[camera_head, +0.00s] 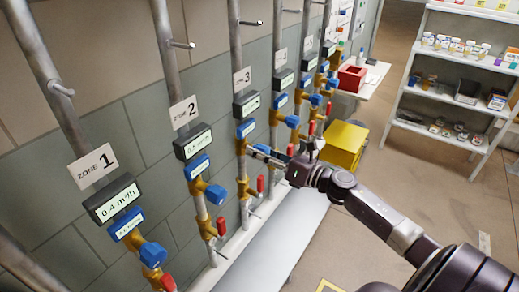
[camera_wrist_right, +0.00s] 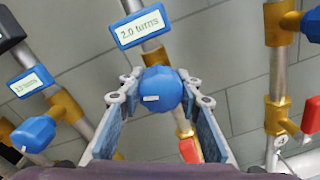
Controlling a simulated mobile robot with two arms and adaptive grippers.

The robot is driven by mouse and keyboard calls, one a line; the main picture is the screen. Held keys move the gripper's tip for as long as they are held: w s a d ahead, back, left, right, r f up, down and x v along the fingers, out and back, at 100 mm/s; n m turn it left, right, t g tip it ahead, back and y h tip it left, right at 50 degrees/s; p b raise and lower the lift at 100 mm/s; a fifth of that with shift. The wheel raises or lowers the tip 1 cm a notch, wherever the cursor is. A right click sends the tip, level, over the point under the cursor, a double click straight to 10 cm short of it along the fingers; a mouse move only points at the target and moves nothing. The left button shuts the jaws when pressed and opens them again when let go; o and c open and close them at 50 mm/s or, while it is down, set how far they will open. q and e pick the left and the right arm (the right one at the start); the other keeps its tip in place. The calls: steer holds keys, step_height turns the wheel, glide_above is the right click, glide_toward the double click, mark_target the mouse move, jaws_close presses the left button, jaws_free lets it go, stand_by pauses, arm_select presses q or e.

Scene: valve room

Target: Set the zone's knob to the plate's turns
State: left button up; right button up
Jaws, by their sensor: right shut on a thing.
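In the head view my right gripper (camera_head: 262,153) reaches the pipe marked zone 3 (camera_head: 242,80) and covers its knob. In the right wrist view the blue round knob (camera_wrist_right: 161,90) with a small white mark sits between the two fingers of my right gripper (camera_wrist_right: 160,92), which is shut on it. The blue plate (camera_wrist_right: 140,26) above the knob reads 2.0 turns. The zone 3 plate (camera_head: 246,128) and dark meter (camera_head: 246,104) are above the gripper in the head view; their text is too small to read. My left gripper is not in view.
Zone 1 (camera_head: 93,165) and zone 2 (camera_head: 184,111) pipes stand nearer, with blue knobs and red-handled valves. Zone 1's meter (camera_head: 112,198) reads 0.4 m³/h. More pipes stand beyond. A yellow box (camera_head: 345,144) and shelves (camera_head: 455,75) are right. Floor between is clear.

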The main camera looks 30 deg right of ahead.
steer(key=shift+m+p, duration=0.4)
steer(key=shift+m, duration=0.8)
steer(key=o, duration=1.2)
steer(key=v, duration=1.2)
